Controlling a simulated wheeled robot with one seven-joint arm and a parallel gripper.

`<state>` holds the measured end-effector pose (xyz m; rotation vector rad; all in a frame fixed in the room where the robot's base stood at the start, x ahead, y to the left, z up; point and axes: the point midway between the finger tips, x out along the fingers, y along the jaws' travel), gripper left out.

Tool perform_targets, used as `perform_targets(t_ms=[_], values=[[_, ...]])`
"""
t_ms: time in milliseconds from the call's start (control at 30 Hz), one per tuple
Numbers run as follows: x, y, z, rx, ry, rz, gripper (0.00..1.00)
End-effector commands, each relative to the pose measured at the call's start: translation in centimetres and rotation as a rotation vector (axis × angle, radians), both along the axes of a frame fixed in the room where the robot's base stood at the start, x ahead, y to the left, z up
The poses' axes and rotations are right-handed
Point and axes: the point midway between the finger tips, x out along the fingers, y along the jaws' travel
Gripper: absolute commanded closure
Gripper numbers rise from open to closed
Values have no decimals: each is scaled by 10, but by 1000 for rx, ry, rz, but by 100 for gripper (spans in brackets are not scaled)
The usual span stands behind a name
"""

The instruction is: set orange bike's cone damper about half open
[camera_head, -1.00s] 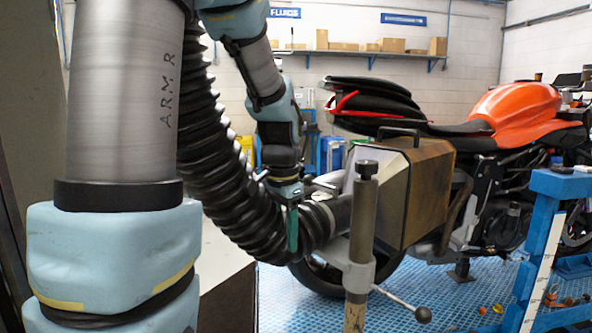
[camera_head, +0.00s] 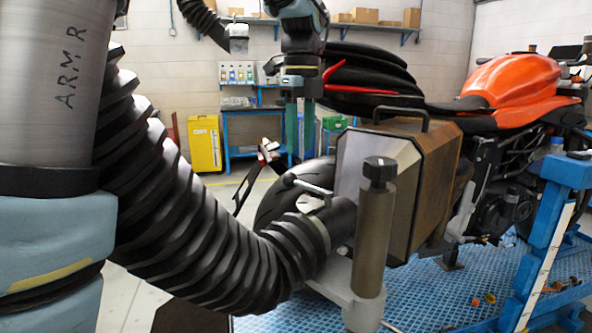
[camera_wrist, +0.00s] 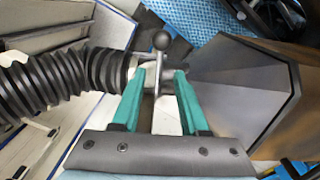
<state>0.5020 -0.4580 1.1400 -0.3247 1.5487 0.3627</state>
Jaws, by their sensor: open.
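The orange bike (camera_head: 515,85) stands at the right with its tail toward me. The cone (camera_head: 360,165), a steel-faced hood with brown sides, is behind its tail; it also shows in the wrist view (camera_wrist: 235,85). A ribbed black hose (camera_head: 215,230) joins the cone's neck. The damper lever (camera_head: 310,187), a thin grey bar with a ball end, sits on the neck. In the wrist view the lever (camera_wrist: 159,70) runs roughly crosswise to the hose. My gripper (camera_head: 300,155) is open above the neck. Its teal fingertips (camera_wrist: 160,72) appear either side of the lever; contact is unclear.
A grey post with a black knob (camera_head: 376,215) stands close in front of the cone. A blue stand (camera_head: 550,220) is at the right. A yellow cabinet (camera_head: 204,143) and a blue bench (camera_head: 255,135) are at the back. Small parts lie on the blue floor grating.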

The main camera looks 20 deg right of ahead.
Motion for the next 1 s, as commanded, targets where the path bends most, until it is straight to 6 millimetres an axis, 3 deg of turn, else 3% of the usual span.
perform_targets(t_ms=[100,333,767,1000], values=[[-1,1,-24,3,4,0,56],[-1,2,-58,2,2,1,56],[-1,2,-70,-1,0,3,56],[-1,2,-70,-1,0,3,80]])
